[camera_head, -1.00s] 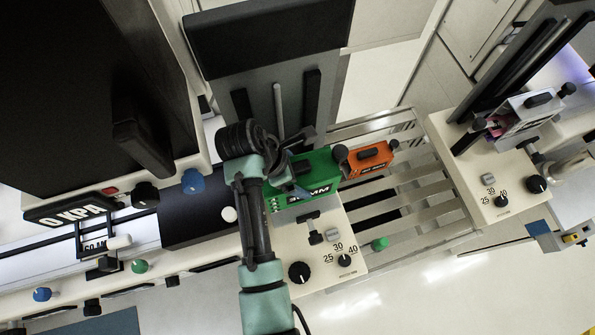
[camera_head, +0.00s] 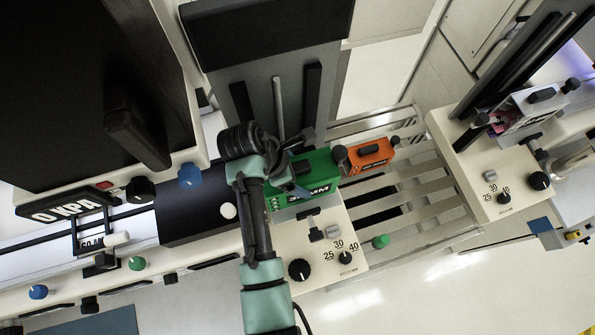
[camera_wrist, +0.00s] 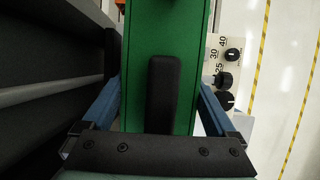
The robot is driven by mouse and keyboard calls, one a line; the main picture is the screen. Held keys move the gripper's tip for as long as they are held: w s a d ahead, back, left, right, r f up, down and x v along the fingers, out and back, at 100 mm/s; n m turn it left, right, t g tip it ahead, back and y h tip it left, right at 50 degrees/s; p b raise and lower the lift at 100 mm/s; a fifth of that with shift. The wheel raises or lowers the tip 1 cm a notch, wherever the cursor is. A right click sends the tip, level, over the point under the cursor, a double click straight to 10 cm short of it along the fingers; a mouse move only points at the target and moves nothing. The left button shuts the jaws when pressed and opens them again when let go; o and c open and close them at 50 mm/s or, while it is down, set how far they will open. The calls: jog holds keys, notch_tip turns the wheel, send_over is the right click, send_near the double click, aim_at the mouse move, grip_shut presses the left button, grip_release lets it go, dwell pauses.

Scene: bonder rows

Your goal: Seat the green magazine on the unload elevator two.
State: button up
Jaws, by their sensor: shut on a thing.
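The green magazine (camera_head: 312,186) sits at the elevator beside the black guide column in the head view, its white lettering facing the front panel. In the wrist view, the green magazine (camera_wrist: 186,60) fills the middle, with its black handle running lengthwise. My gripper (camera_wrist: 158,108) has its blue fingers on both sides of the magazine and is shut on it. In the head view my arm hides much of the gripper (camera_head: 290,172) and the magazine's left end. The elevator (camera_head: 325,240) has a cream panel with knobs marked 25, 30 and 40. I cannot tell whether the magazine's underside touches it.
An orange magazine (camera_head: 371,155) stands just right of the green one, near the slatted rack (camera_head: 415,188). Another elevator station (camera_head: 500,165) at the right holds a grey magazine (camera_head: 535,108). A dark machine (camera_head: 95,90) stands at the left. Open floor shows at the lower right.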

aim_at(304, 165)
jog(key=shift+f, duration=0.15)
dwell(0.3)
jog(key=shift+f+b, duration=0.3)
jog(key=shift+f, duration=0.3)
jog(key=o, duration=1.6)
jog(key=shift+f, duration=0.1)
notch_tip(304, 165, up, 10)
jog(key=shift+r+b, duration=0.1)
jog(key=shift+b, duration=0.9)
jog(key=shift+s, duration=0.1)
